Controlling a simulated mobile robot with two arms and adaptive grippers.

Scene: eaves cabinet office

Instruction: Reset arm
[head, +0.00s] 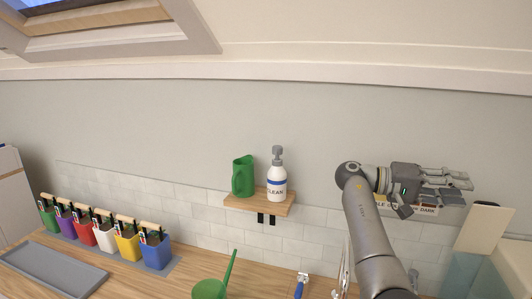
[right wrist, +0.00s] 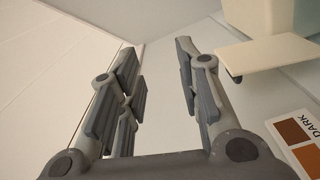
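My right arm reaches up from the lower right in the head view. Its gripper (head: 466,181) is raised in front of the wall, pointing right. In the right wrist view the fingers of my right gripper (right wrist: 156,55) are spread apart with nothing between them. A card with brown swatches and the word DARK (right wrist: 297,138) shows to the right of the fingers. In the head view the card (head: 424,210) is partly hidden behind the gripper. My left gripper is not in view.
A wooden wall shelf (head: 258,204) holds a green jug (head: 243,176) and a white pump bottle (head: 277,184). Several coloured pots (head: 157,254) stand at the left beside a grey tray (head: 55,270). A green watering can (head: 209,289) stands in front. The sloped ceiling hangs above.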

